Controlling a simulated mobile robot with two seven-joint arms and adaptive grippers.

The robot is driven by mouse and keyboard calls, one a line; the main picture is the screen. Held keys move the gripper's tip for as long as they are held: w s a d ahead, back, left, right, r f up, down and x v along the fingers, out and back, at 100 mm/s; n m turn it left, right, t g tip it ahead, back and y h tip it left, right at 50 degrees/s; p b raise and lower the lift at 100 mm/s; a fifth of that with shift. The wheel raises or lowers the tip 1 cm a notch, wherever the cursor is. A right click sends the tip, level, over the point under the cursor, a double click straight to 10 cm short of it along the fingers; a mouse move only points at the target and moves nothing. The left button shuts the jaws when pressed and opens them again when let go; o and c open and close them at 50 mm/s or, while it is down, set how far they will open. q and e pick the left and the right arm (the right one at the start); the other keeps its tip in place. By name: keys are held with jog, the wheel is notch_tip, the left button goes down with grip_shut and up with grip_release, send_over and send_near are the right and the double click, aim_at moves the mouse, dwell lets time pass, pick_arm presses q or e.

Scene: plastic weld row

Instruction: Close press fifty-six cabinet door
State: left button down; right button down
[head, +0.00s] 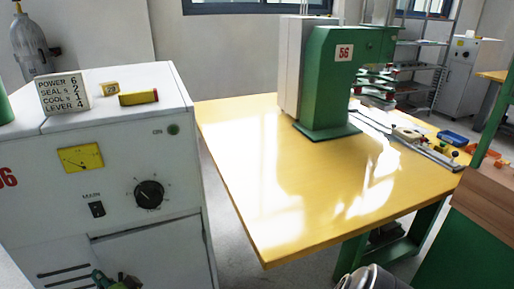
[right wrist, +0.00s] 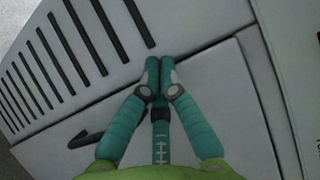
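The white press fifty-six cabinet (head: 120,150) stands at the left of the head view, with a red number at its left edge. Its door (head: 165,258) is low on the front, with a dark line along its top edge. The door (right wrist: 215,90) also fills the middle of the right wrist view. It looks nearly flush, but I cannot tell if it is fully shut. My right gripper (right wrist: 159,62) is shut and empty, its fingertips at the door's upper edge; contact is unclear. In the head view the right gripper (head: 112,280) is partly cut off. My left gripper is not in view.
Vent slots (right wrist: 75,50) lie beside the door. A lettered sign (head: 63,92) and small yellow blocks stand on the cabinet. A yellow table (head: 260,170) with the green press (head: 330,75) stands to the right, across a floor gap. A brown-topped green bench is at far right.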

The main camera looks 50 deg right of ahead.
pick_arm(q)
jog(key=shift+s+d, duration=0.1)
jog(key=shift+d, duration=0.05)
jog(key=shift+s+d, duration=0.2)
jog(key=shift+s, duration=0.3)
